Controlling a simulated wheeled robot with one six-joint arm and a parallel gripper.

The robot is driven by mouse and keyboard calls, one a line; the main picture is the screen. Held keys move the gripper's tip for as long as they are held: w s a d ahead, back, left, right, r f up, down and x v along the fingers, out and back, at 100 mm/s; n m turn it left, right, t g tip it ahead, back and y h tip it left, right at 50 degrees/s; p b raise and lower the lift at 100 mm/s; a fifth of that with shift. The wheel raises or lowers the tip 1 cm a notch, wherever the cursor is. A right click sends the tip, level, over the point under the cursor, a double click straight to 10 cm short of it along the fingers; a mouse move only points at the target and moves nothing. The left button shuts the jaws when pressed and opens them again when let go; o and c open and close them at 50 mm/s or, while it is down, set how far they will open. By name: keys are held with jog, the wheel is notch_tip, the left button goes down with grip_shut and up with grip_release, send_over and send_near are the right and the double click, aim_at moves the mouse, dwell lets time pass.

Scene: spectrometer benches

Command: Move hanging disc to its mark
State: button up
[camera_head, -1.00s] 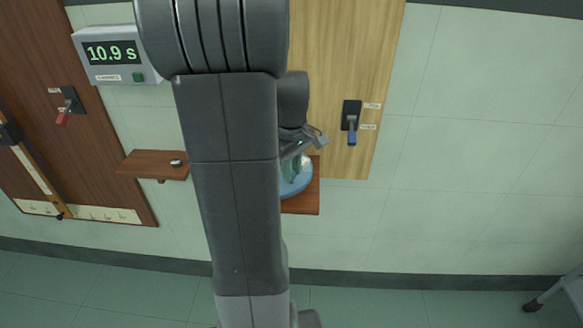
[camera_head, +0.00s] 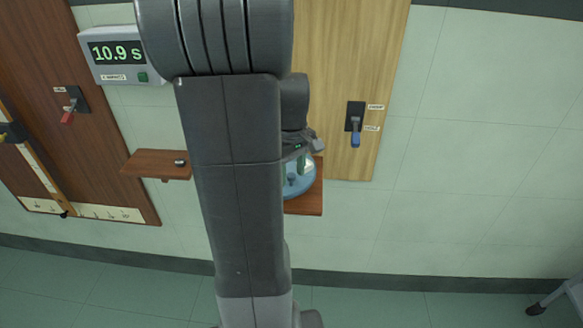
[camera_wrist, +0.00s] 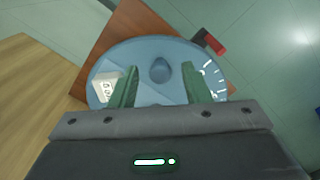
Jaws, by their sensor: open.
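A light blue disc (camera_head: 300,188) shows beside my arm in the head view, over a brown wooden shelf (camera_head: 312,206). In the wrist view the disc (camera_wrist: 150,47) fills the middle, with a darker blue raised knob (camera_wrist: 160,70) near its centre. White tick marks (camera_wrist: 212,78) run along its right side, and a white lettered label (camera_wrist: 104,86) is at its left. My gripper (camera_wrist: 162,67) is open, its green fingers apart on either side of the knob, not closed on it. How the disc is hung cannot be seen.
A timer box (camera_head: 117,54) reads 10.9 s. A blue-handled lever (camera_head: 355,135) is on the light wood panel, a red-handled one (camera_head: 68,115) on the dark panel. A small shelf (camera_head: 150,163) juts out at left. The wall at right is bare.

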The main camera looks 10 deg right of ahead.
notch_tip(320, 180, up, 14)
dwell(0.5)
jog(key=shift+f, duration=0.15)
notch_tip(320, 180, down, 14)
jog(key=shift+f, duration=0.1)
jog(key=shift+w+d+r+n, duration=0.1)
jog(key=shift+d+r+n, duration=0.1)
jog(key=shift+n, duration=0.1)
jog(key=shift+a, duration=0.1)
dwell(0.5)
